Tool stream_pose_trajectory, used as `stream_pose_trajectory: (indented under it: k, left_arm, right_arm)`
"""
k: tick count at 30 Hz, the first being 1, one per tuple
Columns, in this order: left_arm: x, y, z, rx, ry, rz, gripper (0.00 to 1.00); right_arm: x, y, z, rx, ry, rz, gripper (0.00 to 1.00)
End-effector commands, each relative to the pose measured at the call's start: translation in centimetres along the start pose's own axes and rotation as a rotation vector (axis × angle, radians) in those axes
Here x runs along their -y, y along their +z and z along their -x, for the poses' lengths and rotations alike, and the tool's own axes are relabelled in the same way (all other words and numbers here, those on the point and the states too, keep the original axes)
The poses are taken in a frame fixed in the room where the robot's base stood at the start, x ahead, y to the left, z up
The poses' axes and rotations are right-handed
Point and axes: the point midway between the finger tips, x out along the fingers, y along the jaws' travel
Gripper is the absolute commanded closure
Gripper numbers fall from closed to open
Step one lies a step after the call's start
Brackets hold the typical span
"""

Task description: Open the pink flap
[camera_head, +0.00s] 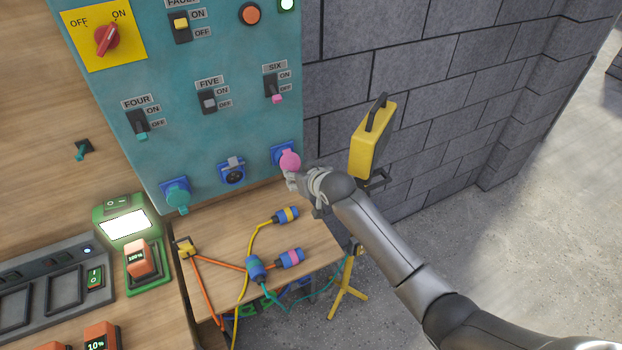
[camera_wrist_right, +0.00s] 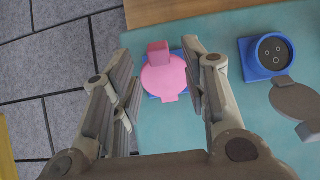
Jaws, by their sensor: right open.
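The pink flap (camera_head: 290,161) is a round disc with a tab, on the blue right-hand socket low on the teal panel (camera_head: 208,127). In the right wrist view the pink flap (camera_wrist_right: 165,76) lies over its socket, with only blue edges of the housing showing, so it looks closed. My right gripper (camera_head: 297,176) is at the socket in the head view. In the wrist view the right gripper (camera_wrist_right: 158,55) is open, with one finger on each side of the flap. I cannot tell whether a finger touches it. My left gripper is not in view.
The middle socket (camera_head: 232,173) has its grey flap raised; the left one has a teal flap (camera_head: 177,197). Plugs with cables, including a pink-banded plug (camera_head: 289,258), lie on the wooden table (camera_head: 213,239) below. A yellow lamp (camera_head: 373,140) stands right, near the block wall.

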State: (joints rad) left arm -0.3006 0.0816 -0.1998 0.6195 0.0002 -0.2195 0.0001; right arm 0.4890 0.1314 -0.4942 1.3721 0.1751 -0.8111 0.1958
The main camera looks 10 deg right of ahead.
Motion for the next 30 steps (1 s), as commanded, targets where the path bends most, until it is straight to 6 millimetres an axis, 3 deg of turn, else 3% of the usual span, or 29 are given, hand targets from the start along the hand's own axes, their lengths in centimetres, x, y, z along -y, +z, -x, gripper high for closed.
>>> stream_pose_trajectory:
  k: [18,30]
  left_arm:
    - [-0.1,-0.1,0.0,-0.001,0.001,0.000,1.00]
    - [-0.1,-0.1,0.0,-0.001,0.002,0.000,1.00]
  right_arm:
    - [0.0,0.0,8.2,-0.001,0.000,0.000,0.59]
    - [0.0,0.0,9.8,0.001,0.001,0.000,0.59]
